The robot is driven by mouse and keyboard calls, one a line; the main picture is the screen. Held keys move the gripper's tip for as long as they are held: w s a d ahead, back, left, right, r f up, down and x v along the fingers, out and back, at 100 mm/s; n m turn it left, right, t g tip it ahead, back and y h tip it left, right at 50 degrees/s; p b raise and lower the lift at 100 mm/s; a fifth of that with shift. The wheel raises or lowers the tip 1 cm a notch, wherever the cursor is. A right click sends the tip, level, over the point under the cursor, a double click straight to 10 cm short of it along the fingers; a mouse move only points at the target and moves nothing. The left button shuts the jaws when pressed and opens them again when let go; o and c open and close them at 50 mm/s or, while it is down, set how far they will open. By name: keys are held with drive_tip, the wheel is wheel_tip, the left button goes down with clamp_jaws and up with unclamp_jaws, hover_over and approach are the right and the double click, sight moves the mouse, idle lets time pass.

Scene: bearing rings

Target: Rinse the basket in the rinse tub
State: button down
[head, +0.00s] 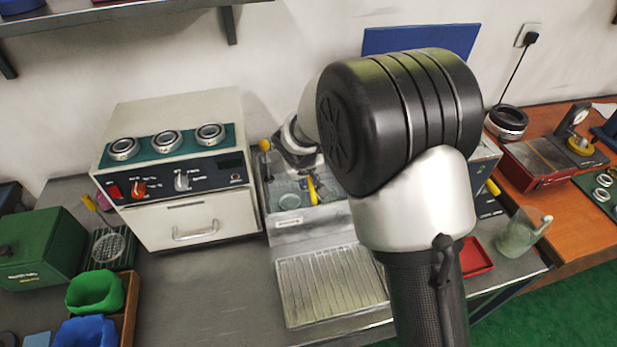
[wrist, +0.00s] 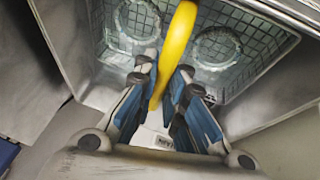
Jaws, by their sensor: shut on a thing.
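The wire-mesh basket (wrist: 252,42) is inside a grey metal tub (wrist: 62,48) in the wrist view, with round metal rings (wrist: 216,47) in it. Its yellow handle (wrist: 178,42) rises between my fingers. My gripper (wrist: 163,80) is shut on this handle. In the head view the basket (head: 290,198) sits in the metal tub (head: 318,222) behind a ribbed drain tray, with the yellow handle (head: 312,188) upright. My arm hides part of the tub's right side and most of the gripper there. I cannot read which tub this is.
A cream oven-like unit (head: 185,170) with several rings on top stands close on the left. The ribbed drain tray (head: 330,285) in front is empty. A red tray (head: 476,257) and a translucent jug (head: 522,232) are on the right.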

drive_tip(key=shift+r, duration=0.15)
drive_tip(key=shift+r+p, duration=0.9)
drive_tip(key=shift+r, duration=0.6)
drive_tip(key=shift+f, duration=0.15)
drive_tip(key=shift+f+b, duration=0.75)
drive_tip(key=shift+b, duration=0.2)
drive_tip(key=shift+f, duration=0.65)
drive_tip(key=shift+r, duration=0.1)
